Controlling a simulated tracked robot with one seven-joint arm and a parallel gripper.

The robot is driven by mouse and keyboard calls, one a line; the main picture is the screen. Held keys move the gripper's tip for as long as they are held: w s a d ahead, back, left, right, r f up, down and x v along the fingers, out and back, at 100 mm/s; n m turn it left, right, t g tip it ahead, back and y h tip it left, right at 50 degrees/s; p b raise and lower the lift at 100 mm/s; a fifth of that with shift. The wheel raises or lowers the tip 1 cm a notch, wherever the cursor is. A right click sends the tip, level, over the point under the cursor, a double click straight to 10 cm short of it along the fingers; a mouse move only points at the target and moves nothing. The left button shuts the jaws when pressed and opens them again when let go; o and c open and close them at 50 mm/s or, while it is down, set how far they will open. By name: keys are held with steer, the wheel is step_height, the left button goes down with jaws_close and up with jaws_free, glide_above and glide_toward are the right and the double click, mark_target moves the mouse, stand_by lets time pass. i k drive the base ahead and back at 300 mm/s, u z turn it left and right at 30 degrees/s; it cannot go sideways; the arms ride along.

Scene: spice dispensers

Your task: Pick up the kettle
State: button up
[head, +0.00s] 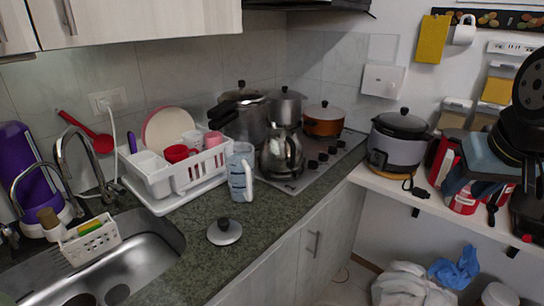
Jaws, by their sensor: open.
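The kettle (274,158) is a shiny steel one with a dark handle over its top. It stands upright at the front left of the gas stove (318,172), at the counter's middle. My gripper is not in view.
A white dish rack (171,178) with cups and plates is left of the jug. A pot lid (224,232) lies on the counter in front. An orange pot (322,120) is behind right. A rice cooker (399,143) stands on the right shelf. The floor holds bags.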

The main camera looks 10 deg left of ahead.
mark_target(281, 150)
steer(key=z, duration=0.15)
steer(key=i, duration=0.9)
steer(key=u, duration=0.1)
